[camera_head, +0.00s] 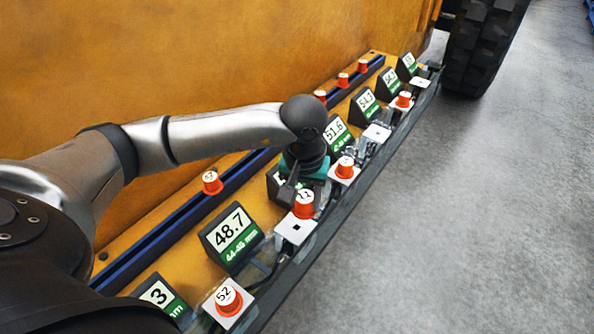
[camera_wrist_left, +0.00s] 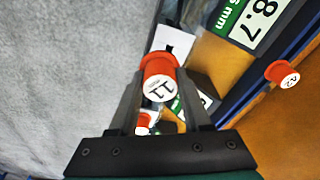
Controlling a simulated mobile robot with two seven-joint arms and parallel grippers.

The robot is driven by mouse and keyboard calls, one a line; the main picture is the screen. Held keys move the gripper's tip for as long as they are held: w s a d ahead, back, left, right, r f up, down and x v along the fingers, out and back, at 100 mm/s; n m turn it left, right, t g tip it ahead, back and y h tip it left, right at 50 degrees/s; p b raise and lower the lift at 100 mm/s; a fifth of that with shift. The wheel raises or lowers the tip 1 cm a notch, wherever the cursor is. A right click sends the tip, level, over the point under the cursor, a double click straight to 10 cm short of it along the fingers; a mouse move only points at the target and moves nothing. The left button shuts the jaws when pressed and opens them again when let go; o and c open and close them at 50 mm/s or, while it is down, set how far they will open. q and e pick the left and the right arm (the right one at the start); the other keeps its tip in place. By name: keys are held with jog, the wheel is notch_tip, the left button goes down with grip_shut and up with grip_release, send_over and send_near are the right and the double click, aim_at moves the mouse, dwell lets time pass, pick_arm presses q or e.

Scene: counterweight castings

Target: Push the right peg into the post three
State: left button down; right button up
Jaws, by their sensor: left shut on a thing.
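My left gripper (camera_head: 301,192) is shut on an orange-red peg (camera_head: 303,208) with a white top marked 11. In the left wrist view the peg (camera_wrist_left: 159,78) sits between the two fingers. Close by is a white post plate (camera_head: 295,230) with a dark square hole, visible and empty; it also shows in the left wrist view (camera_wrist_left: 173,41). The held peg appears above or beside this plate, apart from its hole. A display reading 48.7, 44-46 mm (camera_head: 231,237) stands beside it. No post number is readable. My right gripper is not in view.
Other plates hold orange pegs, one marked 52 (camera_head: 228,300), one further along (camera_head: 345,168), another beyond (camera_head: 404,99). A blue rail (camera_head: 179,217) behind the displays carries several loose pegs, including one near my arm (camera_head: 212,183). Grey floor (camera_head: 450,220) lies open at right.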

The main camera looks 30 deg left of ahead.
aim_at(297, 213)
pick_arm(q)
jog(key=shift+w+a+r+n+p, duration=0.1)
jog(key=shift+a+n+p, duration=0.2)
jog(key=shift+a+p, duration=0.65)
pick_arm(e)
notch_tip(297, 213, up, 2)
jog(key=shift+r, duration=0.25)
pick_arm(q)
jog(key=shift+b, duration=0.3)
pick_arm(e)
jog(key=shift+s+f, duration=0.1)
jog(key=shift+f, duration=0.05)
pick_arm(q)
notch_tip(297, 213, down, 6)
jog(key=b, duration=0.6)
jog(key=shift+r, duration=0.15)
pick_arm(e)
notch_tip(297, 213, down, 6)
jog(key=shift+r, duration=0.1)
pick_arm(q)
jog(key=shift+b, duration=0.65)
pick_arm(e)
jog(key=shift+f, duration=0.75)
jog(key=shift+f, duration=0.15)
pick_arm(q)
jog(key=shift+f+b, duration=0.4)
jog(key=shift+b, duration=0.1)
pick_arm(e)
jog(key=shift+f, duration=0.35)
